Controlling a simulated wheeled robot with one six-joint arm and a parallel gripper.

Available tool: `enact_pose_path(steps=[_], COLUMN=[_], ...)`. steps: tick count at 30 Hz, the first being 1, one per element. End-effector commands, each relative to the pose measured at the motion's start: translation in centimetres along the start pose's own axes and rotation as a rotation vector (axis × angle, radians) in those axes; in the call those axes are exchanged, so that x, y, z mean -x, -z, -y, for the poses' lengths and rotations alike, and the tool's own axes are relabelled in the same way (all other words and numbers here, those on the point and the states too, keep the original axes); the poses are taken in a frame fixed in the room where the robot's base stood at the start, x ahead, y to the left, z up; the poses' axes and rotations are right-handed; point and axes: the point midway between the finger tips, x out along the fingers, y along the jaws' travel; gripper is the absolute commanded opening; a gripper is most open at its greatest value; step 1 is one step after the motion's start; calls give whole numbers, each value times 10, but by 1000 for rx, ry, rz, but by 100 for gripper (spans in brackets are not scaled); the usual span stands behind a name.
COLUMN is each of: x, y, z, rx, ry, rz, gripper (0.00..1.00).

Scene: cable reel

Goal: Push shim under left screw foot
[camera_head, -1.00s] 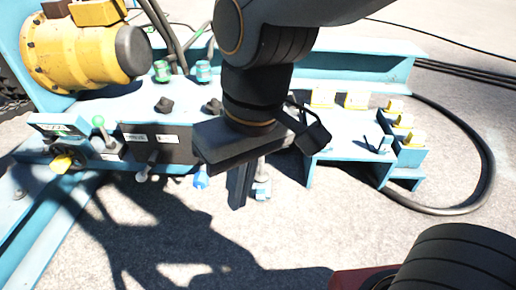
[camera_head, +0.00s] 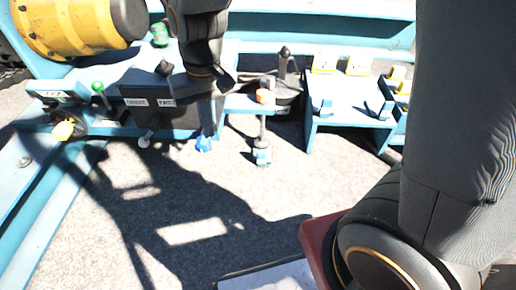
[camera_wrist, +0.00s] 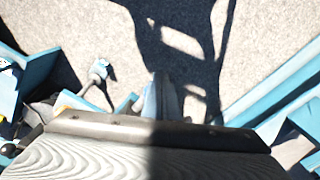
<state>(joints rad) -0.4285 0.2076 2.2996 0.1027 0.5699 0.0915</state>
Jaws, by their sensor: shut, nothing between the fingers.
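A screw foot (camera_head: 262,140) hangs as a thin upright rod below a light-blue bracket, with a pale blue-and-white piece (camera_head: 262,157) at its base. I cannot tell whether that piece is the shim or part of the foot. The same rod and base show left of centre in the wrist view (camera_wrist: 98,72). My gripper (camera_head: 207,125) is shut and empty, pointing down, left of the screw foot in the head view. Its fingers (camera_wrist: 163,98) show at the lower middle of the wrist view, apart from the foot. A second screw foot is not clearly made out.
A light-blue stand (camera_head: 345,118) is to the right. Shadowed ground in front is open.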

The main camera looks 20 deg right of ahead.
Motion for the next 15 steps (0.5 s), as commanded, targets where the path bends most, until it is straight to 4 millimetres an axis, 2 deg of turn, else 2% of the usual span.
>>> enact_pose_path(steps=[1,6,10,15], x=[-20,-82,-132,-202], y=[14,54,74,84], z=[-16,-68,-108,-157], rx=[-40,-156,-235,-328], ry=[-10,-34,-49,-63], rz=[8,11,13,23], gripper=[0,0,0,0])
